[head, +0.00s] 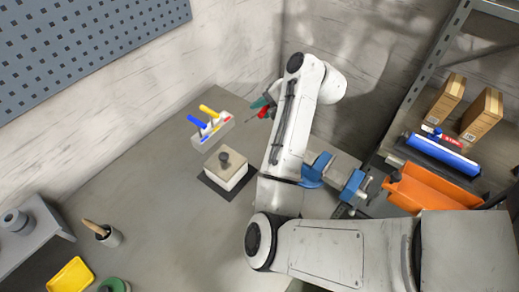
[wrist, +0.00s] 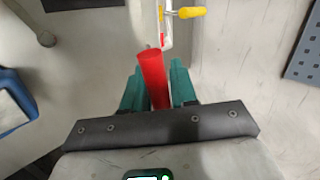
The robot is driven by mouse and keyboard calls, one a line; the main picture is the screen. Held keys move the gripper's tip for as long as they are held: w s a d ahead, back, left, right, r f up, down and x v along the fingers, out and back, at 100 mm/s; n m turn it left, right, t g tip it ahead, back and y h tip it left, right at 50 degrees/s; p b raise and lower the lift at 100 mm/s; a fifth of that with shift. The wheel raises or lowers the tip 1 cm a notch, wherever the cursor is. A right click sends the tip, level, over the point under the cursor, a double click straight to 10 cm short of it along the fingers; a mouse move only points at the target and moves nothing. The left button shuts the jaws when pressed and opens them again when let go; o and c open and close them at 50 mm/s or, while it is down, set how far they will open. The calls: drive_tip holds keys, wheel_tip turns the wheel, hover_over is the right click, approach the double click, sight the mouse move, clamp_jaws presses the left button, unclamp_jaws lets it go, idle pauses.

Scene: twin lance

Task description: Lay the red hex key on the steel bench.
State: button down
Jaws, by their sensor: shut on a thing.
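My gripper (wrist: 156,88) has green fingers and is shut on the red hex key (wrist: 152,72), whose thick red handle shows between them in the wrist view. In the head view the red hex key (head: 264,113) shows at the end of my arm, above the back of the bench and right of the rack. The grey steel bench (head: 150,180) spreads across the middle of the head view. A pale rack (head: 213,132) with blue and yellow handled keys stands on it; its end also shows in the wrist view (wrist: 168,35).
A box with a dark knob (head: 226,168) sits on a dark mat. A blue vise (head: 317,168) is beside my arm. The bench's left middle is clear.

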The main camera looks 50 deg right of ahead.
drive_tip(key=shift+t, duration=0.3)
drive_tip(key=f+b, duration=0.2)
drive_tip(key=f, duration=0.1)
drive_tip(key=f+b, duration=0.3)
drive_tip(key=f, duration=0.1)
drive_tip(key=a+f+b, duration=0.1)
drive_tip(key=f+b, duration=0.2)
drive_tip(key=shift+f, duration=0.25)
drive_tip(key=c, duration=1.1)
unclamp_jaws()
drive_tip(key=shift+o, duration=0.2)
drive_tip(key=p+v, duration=0.5)
drive_tip(key=v, duration=0.3)
drive_tip(key=shift+d, duration=0.2)
